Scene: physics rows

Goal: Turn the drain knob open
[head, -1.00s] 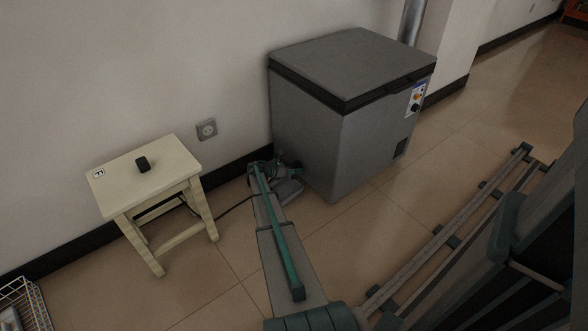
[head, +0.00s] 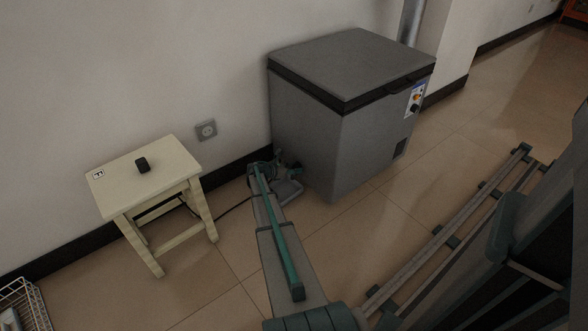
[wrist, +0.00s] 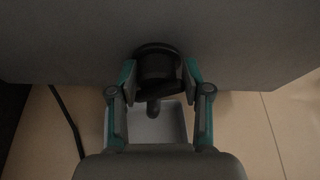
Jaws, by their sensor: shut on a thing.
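The black drain knob (wrist: 158,66) sits low on the side wall of the grey chest freezer (head: 310,130). In the wrist view a dark round piece shows with a short spout-like stub (wrist: 154,106) pointing down below it. My gripper (wrist: 160,72) is shut on the knob, with one teal-edged finger on its left side and one on its right. In the head view my gripper (head: 288,172) is beside the freezer's lower left side, and my own arm hides the knob there.
A light tray (wrist: 158,126) lies on the floor below the stub. A dark cord (wrist: 69,122) runs to its left. A cream stool (head: 150,172) with a small black object (head: 142,165) stands left. A wall socket (head: 206,130) is behind.

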